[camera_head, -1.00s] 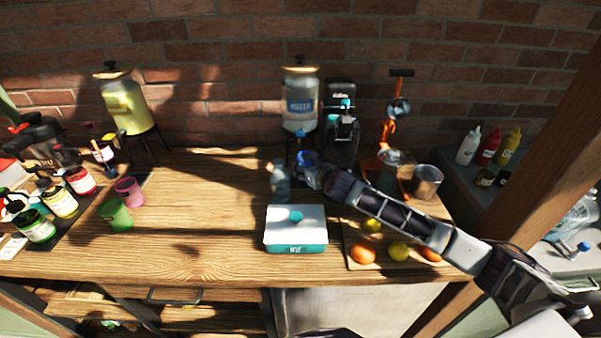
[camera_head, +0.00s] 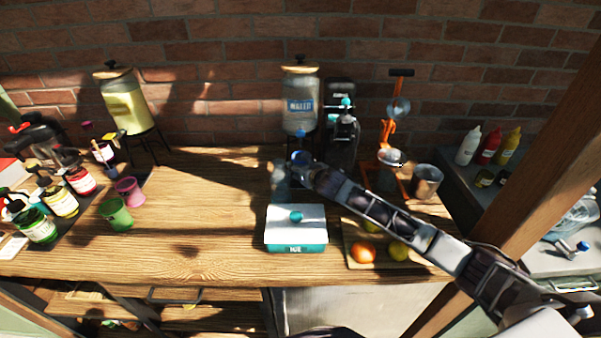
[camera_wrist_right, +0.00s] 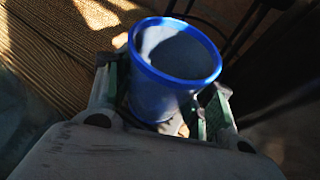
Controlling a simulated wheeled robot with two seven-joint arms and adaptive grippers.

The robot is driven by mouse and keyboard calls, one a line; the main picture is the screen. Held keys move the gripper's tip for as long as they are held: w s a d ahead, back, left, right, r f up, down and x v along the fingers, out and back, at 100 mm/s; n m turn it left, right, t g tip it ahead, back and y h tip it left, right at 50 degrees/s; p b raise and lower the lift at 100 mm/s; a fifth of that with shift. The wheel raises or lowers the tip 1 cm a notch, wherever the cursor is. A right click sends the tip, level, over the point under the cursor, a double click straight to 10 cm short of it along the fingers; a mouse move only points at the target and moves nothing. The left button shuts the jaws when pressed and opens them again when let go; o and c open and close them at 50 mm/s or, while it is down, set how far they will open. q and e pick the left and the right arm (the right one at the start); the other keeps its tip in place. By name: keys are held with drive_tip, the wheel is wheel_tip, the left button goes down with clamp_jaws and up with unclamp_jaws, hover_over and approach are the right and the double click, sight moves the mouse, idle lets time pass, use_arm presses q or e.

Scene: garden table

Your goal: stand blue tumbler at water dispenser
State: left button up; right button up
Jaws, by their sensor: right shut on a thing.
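The blue tumbler (camera_wrist_right: 160,100) is upright between the fingers of my right gripper (camera_wrist_right: 160,105) in the right wrist view. The gripper is shut on its side, and its open rim faces up. In the head view the tumbler (camera_head: 300,158) shows small and blue at the end of my right arm, just in front of the water dispenser. The water dispenser (camera_head: 301,100) is a clear jar with a blue label and a wooden lid, on a dark stand by the brick wall. Whether the tumbler touches the table cannot be told. My left gripper is not in view.
A teal ice box (camera_head: 296,241) with a white lid stands in front of the gripper. A clear bottle-like thing (camera_head: 280,178) stands just left of the tumbler. A dark machine (camera_head: 341,125) and an orange press (camera_head: 388,140) stand to the right. The table's left middle is clear.

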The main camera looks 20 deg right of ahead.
drive_tip(key=shift+f, duration=1)
drive_tip(key=shift+f, duration=0.1)
drive_tip(key=o, duration=1.1)
drive_tip(key=shift+c, duration=0.2)
drive_tip(key=shift+s, duration=0.15)
drive_tip(key=shift+v, duration=5.95)
